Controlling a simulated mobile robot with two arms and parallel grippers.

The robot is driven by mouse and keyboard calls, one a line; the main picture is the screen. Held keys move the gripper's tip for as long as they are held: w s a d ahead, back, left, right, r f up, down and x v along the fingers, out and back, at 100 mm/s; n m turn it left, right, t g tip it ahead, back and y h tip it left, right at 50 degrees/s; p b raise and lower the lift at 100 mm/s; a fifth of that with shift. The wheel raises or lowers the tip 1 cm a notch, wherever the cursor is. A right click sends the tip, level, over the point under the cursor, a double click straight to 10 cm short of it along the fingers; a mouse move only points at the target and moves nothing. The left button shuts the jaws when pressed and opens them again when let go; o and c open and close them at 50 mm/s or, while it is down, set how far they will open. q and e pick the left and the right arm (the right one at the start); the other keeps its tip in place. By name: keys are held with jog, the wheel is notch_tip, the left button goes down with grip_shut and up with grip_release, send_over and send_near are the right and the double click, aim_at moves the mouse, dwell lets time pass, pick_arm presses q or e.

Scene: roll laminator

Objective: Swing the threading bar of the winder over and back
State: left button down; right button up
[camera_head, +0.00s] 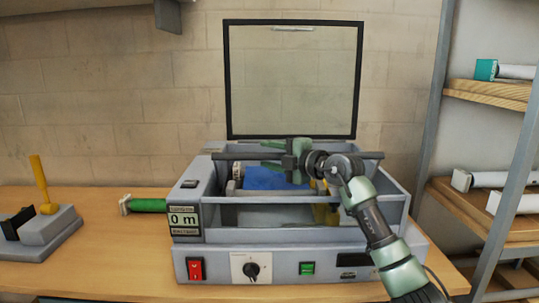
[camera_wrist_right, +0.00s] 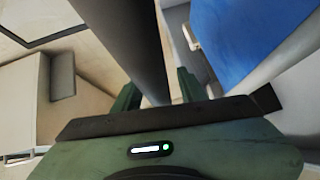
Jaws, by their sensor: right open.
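The winder (camera_head: 300,235) is a grey machine on the wooden table, with its dark-framed clear lid (camera_head: 292,80) standing up. A dark bar, which looks like the threading bar (camera_head: 225,157), lies across the top of its open bay; it also shows in the right wrist view (camera_wrist_right: 135,35). My right gripper (camera_head: 272,155) is at the middle of this bar. In the wrist view its green fingers (camera_wrist_right: 158,92) stand apart on either side of the bar; I cannot tell whether they touch it. The gripper partly hides the bar. My left gripper is not in view.
Blue material (camera_head: 265,179) and a yellow part (camera_head: 325,213) sit inside the bay. A green roll (camera_head: 149,205) sticks out at the left. A grey device with a yellow lever (camera_head: 40,180) stands at far left. A shelf rack (camera_head: 490,200) with rolls is close on the right.

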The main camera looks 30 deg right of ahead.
grip_shut()
jog(key=shift+f, duration=0.15)
dwell(1.1)
